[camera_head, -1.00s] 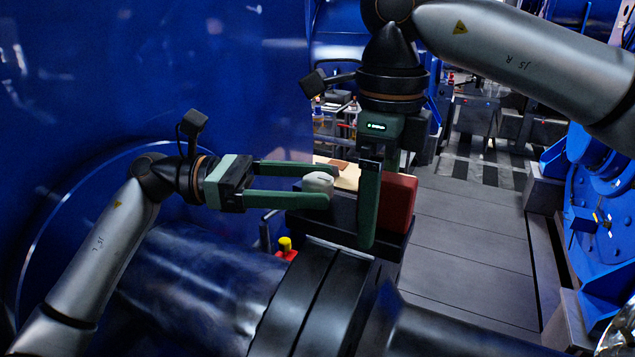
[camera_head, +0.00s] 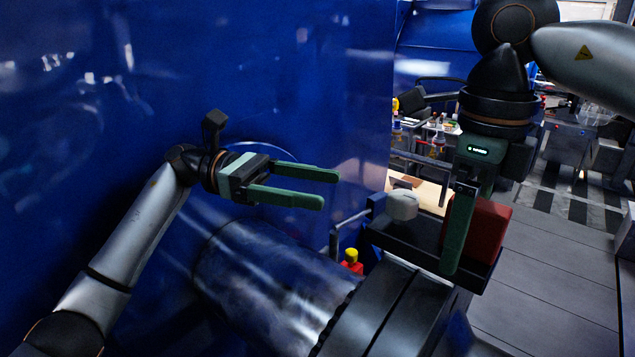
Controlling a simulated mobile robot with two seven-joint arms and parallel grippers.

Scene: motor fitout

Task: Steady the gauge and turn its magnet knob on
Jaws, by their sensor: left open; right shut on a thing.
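The gauge sits on the dark machine coupling right of centre, with a red block (camera_head: 485,228) on a black base (camera_head: 393,238). A whitish rounded knob (camera_head: 402,205) is at the base's left end; I cannot tell its turn position. My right gripper (camera_head: 458,256) reaches down from above and is shut on the red block. One green finger shows in front of the block; the other is mostly hidden behind it. My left gripper (camera_head: 330,189) is open and empty, left of the knob and clear of it, its two green fingers pointing right.
A large blue wall (camera_head: 290,80) fills the left and back. A grey metal shaft (camera_head: 270,275) lies below my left gripper. A red and yellow fitting (camera_head: 351,262) stands beside the coupling (camera_head: 385,310). Open grey floor (camera_head: 540,265) is at the right.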

